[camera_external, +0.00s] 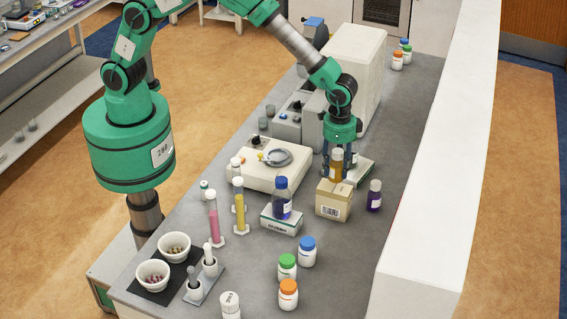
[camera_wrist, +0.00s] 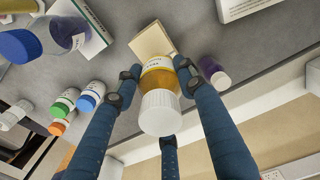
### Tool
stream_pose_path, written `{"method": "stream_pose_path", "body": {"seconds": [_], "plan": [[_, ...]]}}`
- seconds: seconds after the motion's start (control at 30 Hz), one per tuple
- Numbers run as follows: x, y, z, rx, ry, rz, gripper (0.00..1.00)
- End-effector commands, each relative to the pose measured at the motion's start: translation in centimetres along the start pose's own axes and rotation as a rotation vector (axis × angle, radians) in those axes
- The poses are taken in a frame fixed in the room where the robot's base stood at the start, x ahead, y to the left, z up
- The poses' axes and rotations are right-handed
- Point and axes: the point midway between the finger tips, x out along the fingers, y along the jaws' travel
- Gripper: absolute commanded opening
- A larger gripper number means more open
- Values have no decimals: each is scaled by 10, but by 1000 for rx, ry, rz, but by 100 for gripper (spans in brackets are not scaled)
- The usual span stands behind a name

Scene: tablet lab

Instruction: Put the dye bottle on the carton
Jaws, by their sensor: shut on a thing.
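An amber bottle with a white cap and pale label (camera_wrist: 158,78) is held upright between the fingers of my gripper (camera_wrist: 160,88). The external view also shows this bottle (camera_external: 336,168), close above or just behind the carton; I cannot tell whether it touches it. Its label is too small to read. The brown cardboard carton (camera_external: 333,205) stands on the bench with a barcode on its front. It also shows beyond the bottle in the wrist view (camera_wrist: 150,42). My gripper is shut on the bottle, its fingers pointing down in the external view (camera_external: 338,165).
A small purple bottle (camera_external: 374,196) stands right of the carton. A blue-capped bottle (camera_external: 282,200) stands on a white-green box (camera_external: 281,221) to the left. A flat device (camera_external: 266,170) lies behind. Several capped jars stand in front, including a blue-capped one (camera_external: 307,252).

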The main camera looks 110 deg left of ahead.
Motion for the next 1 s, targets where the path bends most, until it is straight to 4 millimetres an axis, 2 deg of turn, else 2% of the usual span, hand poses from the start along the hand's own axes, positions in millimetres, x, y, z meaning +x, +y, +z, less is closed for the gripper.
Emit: {"method": "stream_pose_path", "body": {"seconds": [0.3, 0.77, 0.8, 0.87, 1.0], "plan": [[29, 0, 0, 0, -1, 0, 7], [35, 0, 0, 0, -1, 0, 7], [35, 0, 1, 0, -1, 0, 45], [34, 0, 1, 0, -1, 0, 57], [34, 0, 1, 0, -1, 0, 58]]}}
